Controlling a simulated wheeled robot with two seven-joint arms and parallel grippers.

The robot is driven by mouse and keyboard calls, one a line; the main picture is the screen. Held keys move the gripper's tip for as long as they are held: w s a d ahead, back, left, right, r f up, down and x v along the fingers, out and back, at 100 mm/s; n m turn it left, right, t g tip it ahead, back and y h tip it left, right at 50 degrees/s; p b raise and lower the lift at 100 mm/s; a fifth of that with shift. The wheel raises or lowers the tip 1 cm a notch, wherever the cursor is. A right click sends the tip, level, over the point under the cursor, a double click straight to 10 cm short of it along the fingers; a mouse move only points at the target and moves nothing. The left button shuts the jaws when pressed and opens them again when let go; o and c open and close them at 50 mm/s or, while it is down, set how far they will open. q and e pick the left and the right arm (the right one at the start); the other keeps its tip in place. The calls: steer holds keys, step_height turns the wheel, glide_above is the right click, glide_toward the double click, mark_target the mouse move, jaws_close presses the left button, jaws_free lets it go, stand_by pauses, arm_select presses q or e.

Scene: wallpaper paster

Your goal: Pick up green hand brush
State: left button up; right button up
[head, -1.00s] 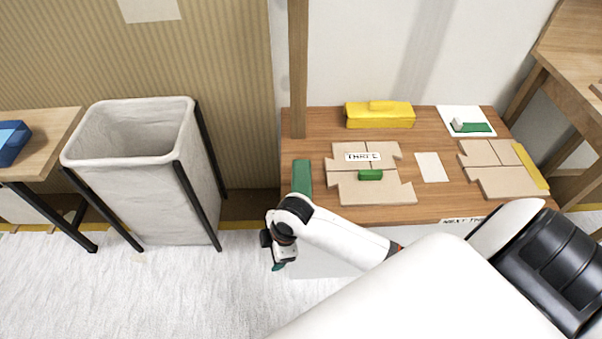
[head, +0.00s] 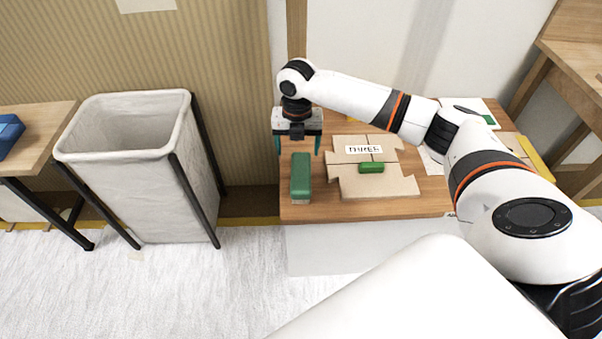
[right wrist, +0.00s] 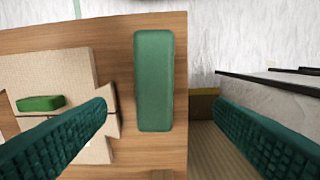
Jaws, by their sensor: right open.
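The green hand brush (head: 301,175) looks like a long rounded green block. It lies near the left edge of the wooden table (head: 340,208). In the right wrist view the brush (right wrist: 154,75) lies between the two finger lines, slightly ahead of the tips. My right gripper (head: 298,148) is open and empty, with its teal fingers apart above the brush's far end. The fingers also show in the right wrist view (right wrist: 160,106), one on each side of the brush and not visibly touching it. My left gripper is not in view.
A wooden post (head: 296,30) rises behind the table. A grey fabric bin (head: 125,185) stands to the left. My right arm hides the table's back.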

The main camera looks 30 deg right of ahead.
mark_target(301, 170)
step_height(301, 170, down, 6)
steer(key=shift+f+b, duration=0.25)
steer(key=shift+b, duration=0.6)
steer(key=f, duration=0.1)
steer(key=f+b, duration=0.1)
steer(key=f, duration=0.1)
steer(key=f+b, duration=0.1)
steer(key=f, duration=0.1)
steer(key=shift+s+d, duration=0.3)
steer(key=shift+s, duration=0.05)
steer(key=c, duration=1.2)
steer(key=shift+o, duration=0.2)
step_height(301, 170, up, 8)
steer(key=p, duration=0.3)
steer(key=shift+r, duration=0.6)
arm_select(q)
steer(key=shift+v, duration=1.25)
arm_select(e)
steer(key=shift+r, duration=0.45)
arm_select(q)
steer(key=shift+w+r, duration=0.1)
